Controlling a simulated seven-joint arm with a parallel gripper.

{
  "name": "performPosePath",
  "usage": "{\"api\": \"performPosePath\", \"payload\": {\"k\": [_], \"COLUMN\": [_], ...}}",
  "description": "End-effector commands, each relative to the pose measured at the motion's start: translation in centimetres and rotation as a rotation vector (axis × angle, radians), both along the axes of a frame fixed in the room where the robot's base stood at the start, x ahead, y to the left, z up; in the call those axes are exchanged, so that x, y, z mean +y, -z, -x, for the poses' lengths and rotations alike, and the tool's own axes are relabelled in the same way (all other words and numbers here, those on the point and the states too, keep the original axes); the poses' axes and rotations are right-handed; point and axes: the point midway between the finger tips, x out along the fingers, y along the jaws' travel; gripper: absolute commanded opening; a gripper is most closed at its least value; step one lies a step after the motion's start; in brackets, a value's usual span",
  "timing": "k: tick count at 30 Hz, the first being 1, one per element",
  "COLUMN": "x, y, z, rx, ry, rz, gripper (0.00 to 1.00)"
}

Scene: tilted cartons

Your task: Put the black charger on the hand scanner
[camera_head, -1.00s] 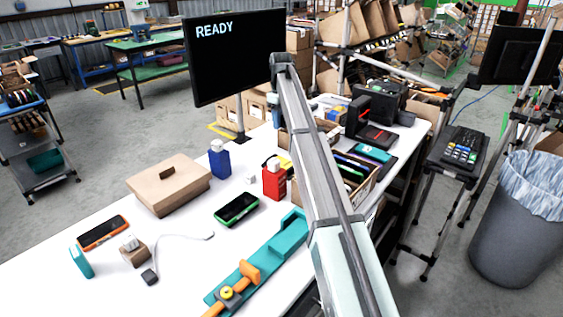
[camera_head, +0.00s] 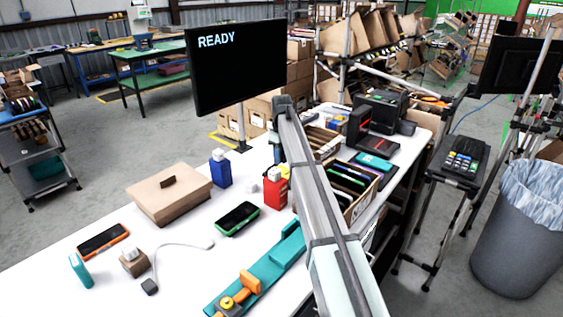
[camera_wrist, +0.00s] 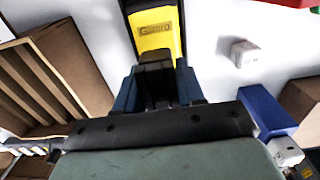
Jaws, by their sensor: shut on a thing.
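My gripper (camera_wrist: 157,92) shows in the wrist view with its blue fingers shut on a black block, which looks like the black charger (camera_wrist: 157,78). Just beyond it lies a yellow and black device with a printed label, likely the hand scanner (camera_wrist: 154,35), on the white table. The charger overlaps the device's near end in this view; I cannot tell whether they touch. A little of the yellow and black device shows beside the red bottle.
A divided cardboard box (camera_wrist: 52,75) stands left of the gripper in the wrist view. A blue bottle (camera_wrist: 266,110) is close on the right, and a small white cube (camera_wrist: 244,53) lies beyond it. The red bottle (camera_head: 275,190) and green-edged phone (camera_head: 237,219) stand nearby.

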Motion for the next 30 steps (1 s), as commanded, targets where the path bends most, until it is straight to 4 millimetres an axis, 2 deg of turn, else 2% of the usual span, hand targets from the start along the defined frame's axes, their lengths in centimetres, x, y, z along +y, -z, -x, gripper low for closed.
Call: {"api": "performPosePath", "payload": {"k": [6, 18, 19, 26, 30], "x": [0.0, 0.0, 0.0, 0.0, 0.0], "y": [2.5, 2.9, 2.9, 2.8, 2.8], "z": [0.1, 0.0, 0.0, 0.0, 0.0], "rx": [0.000, 0.000, 0.000, 0.000, 0.000], "ry": [0.000, 0.000, 0.000, 0.000, 0.000], "rz": [0.000, 0.000, 0.000, 0.000, 0.000], "gripper": [0.07, 0.07, 0.40, 0.62, 0.64]}}
